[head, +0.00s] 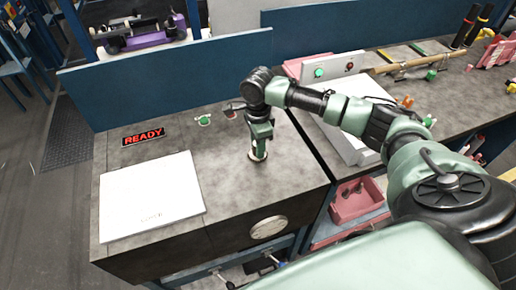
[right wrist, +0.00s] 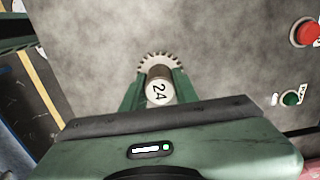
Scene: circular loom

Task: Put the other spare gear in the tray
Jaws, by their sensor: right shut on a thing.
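My right gripper (head: 259,138) points down over the grey bench top on the left. It is shut on a metal gear (head: 257,155), just above or at the bench surface; I cannot tell which. In the right wrist view the gear (right wrist: 158,80) shows a toothed rim and a pale hub marked 24, between the two green fingers. A pink tray (head: 356,204) sits low to the right, below the bench top, partly behind my arm; I cannot tell whether it is the task's tray. My left gripper is not in view.
A white panel (head: 150,197) and a READY sign (head: 143,137) lie on the left of the bench. Small red and green parts (head: 204,120) are near the back edge. A box with buttons (head: 333,67) stands behind my arm. A blue wall (head: 170,82) closes the back.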

